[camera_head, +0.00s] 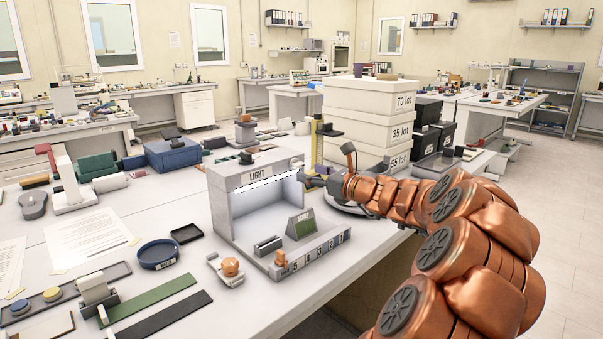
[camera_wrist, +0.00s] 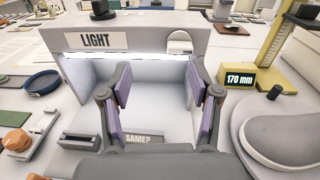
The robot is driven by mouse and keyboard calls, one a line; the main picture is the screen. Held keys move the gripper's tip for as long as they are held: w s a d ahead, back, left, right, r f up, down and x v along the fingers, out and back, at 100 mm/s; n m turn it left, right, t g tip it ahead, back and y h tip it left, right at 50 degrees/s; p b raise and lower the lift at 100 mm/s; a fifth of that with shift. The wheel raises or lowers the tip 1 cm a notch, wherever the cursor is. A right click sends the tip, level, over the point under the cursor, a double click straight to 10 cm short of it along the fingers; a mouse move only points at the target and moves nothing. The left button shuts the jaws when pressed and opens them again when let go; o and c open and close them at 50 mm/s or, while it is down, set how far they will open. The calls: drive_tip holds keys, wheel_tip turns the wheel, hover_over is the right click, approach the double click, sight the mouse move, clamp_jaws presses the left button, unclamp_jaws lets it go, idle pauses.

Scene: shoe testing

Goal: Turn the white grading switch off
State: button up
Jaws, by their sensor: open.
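The grey light booth (camera_head: 215,197) stands on the white bench, and it also shows in the wrist view (camera_wrist: 65,90) with a LIGHT label. A pale rounded piece (camera_wrist: 180,42), which looks like the white switch, is on its front right of the label; its on or off position is unclear. The strip light (camera_wrist: 75,56) under the top edge glows. My gripper (camera_wrist: 160,66) is open and empty before the booth, its fingertips below the switch's level in the picture. In the head view my gripper (camera_head: 312,181) is at the booth's right side, small and partly hidden.
A SAME? sign (camera_head: 300,226) stands in the booth. A numbered strip with an orange knob (camera_head: 281,258) lies in front. A yellow gauge (camera_wrist: 259,45) reading 170 mm and a grey shoe shape (camera_wrist: 285,128) are close on the right. White lot boxes (camera_head: 368,125) stand behind.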

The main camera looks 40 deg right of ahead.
sight(301, 166)
drive_tip(key=shift+m+h, duration=0.5)
drive_tip(key=shift+w+d+f, duration=0.1)
drive_tip(key=shift+w+d, duration=0.3)
drive_tip(key=shift+w, duration=0.75)
drive_tip(key=shift+w+d, duration=0.45)
drive_tip(key=shift+w, duration=0.7)
drive_tip(key=shift+w+d+f, duration=0.1)
drive_tip(key=shift+w+d, duration=0.3)
drive_tip(key=shift+w, duration=0.75)
drive_tip(key=c, duration=1.1)
drive_tip(key=shift+c, duration=0.2)
